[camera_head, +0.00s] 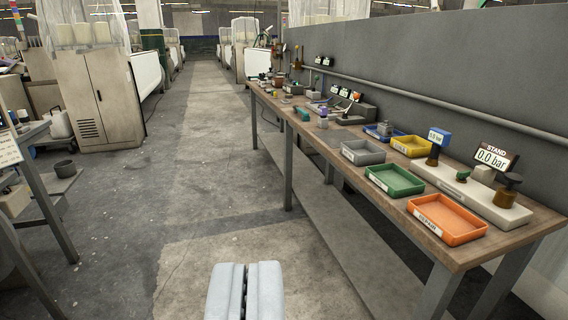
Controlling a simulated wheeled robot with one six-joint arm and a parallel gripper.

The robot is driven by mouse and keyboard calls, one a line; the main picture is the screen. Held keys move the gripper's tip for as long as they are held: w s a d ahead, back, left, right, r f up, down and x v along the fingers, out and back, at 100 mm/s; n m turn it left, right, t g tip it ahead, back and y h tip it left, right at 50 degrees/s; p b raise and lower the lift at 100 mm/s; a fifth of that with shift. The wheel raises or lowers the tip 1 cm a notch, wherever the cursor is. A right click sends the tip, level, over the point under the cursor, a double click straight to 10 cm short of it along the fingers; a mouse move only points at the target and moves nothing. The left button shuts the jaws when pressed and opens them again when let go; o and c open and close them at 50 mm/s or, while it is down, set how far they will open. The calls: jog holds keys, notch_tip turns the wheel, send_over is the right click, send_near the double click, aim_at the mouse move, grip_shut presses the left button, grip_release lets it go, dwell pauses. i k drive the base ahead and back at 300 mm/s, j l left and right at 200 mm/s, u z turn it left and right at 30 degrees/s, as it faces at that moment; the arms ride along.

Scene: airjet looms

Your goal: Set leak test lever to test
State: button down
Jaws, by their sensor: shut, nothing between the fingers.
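My gripper (246,268) shows at the bottom centre, its two pale fingers shut together and empty. It is over the concrete floor, left of the bench and apart from it. A pale test stand plate (450,183) lies near the bench's right end. It carries a small green part (462,176), a dark knob on a brass-coloured body (508,190), and a blue gauge (438,136) on a dark post.
The wooden bench (330,150) runs along a grey wall panel. An orange tray (447,219), a green tray (394,180), a grey tray (362,152) and a yellow tray (411,146) stand on it. The aisle floor (205,130) is clear. A beige cabinet (95,95) stands left.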

aim_at(356, 96)
jog(key=i, duration=1.75)
jog(key=i+j+z, duration=0.1)
jog(key=i+z, duration=0.2)
jog(key=i, duration=0.2)
jog(key=i+j+z, duration=0.25)
jog(key=i, duration=0.25)
jog(key=i+j+z, duration=0.3)
jog(key=i, duration=0.2)
